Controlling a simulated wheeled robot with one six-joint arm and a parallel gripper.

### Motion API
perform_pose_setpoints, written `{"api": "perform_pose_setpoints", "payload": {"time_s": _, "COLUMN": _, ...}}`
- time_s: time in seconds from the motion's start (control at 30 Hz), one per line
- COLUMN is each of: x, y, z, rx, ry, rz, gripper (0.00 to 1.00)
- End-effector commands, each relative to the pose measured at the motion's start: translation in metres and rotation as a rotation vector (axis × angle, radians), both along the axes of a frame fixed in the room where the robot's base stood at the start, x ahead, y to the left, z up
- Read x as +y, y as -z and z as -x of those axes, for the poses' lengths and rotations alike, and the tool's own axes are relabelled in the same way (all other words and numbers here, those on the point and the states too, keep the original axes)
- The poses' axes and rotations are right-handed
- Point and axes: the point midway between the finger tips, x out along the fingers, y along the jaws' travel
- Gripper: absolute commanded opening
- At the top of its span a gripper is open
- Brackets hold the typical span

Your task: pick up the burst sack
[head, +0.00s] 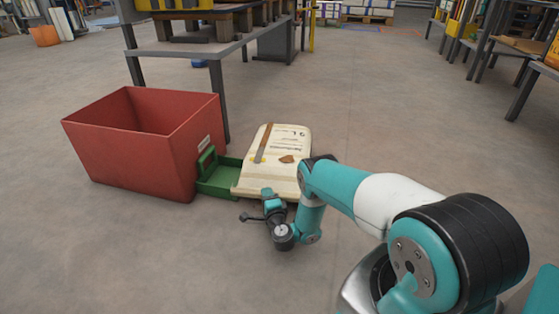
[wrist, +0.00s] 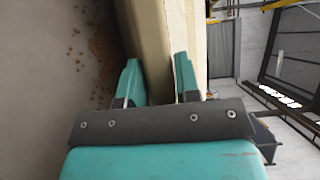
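The burst sack (head: 271,150) is a cream sack with a brown stripe, dark print and a small brown patch. It lies on the floor, its left side at or over a green scoop-like tray (head: 219,181). My gripper (head: 270,196) is low at the sack's near edge. In the wrist view the sack (wrist: 150,35) runs up from between the two teal fingers of my gripper (wrist: 158,65). The fingers stand apart, one to each side of the sack's edge. Contact with the sack is not clear.
A red open bin (head: 130,150) stands left of the sack. A grey-legged table (head: 185,48) stands behind. Brown crumbs (wrist: 100,50) lie on the floor beside the sack in the wrist view. Shelving (head: 500,45) is at the right; the floor (head: 380,110) between is clear.

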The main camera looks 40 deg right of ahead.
Motion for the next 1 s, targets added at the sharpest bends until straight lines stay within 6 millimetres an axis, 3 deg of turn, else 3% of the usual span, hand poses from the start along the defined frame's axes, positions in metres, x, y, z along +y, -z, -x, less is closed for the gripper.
{"api": "perform_pose_setpoints", "payload": {"time_s": 0.03, "x": 0.0, "y": 0.0, "z": 0.0, "rx": 0.0, "ry": 0.0, "rz": 0.0, "gripper": 0.16}}
{"api": "perform_pose_setpoints", "payload": {"time_s": 0.1, "x": 0.0, "y": 0.0, "z": 0.0, "rx": 0.0, "ry": 0.0, "rz": 0.0, "gripper": 0.0}}
{"api": "perform_pose_setpoints", "payload": {"time_s": 1.0, "x": -0.0007, "y": 0.0001, "z": 0.0, "rx": -0.001, "ry": 0.002, "rz": 0.0, "gripper": 0.0}}
